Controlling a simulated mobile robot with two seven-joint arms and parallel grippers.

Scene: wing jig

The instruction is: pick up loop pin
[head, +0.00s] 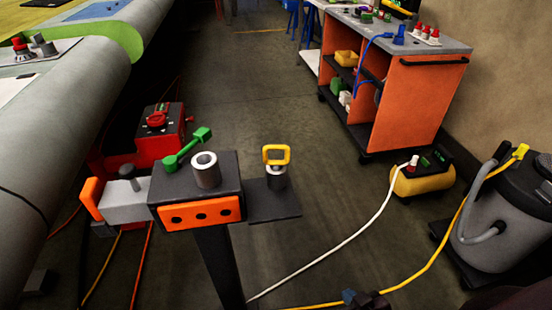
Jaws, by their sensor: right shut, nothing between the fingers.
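The loop pin (277,154) has a yellow square loop handle. It stands upright in a small grey and dark holder on the dark side plate at the right of the jig stand. Its lower part is hidden in the holder. My right gripper (362,299) shows only in part at the bottom edge, right of centre. It is shut and empty, in front of the loop pin and to its right in the picture, well apart from it. My left gripper is not in view.
The jig stand's dark block (228,168) carries a grey bushing (205,170) and a green-handled lever (187,148). A grey wing edge fills the left. A white hose (345,243) and a yellow hose (430,262) cross the floor at right. An orange cart (412,100) stands behind.

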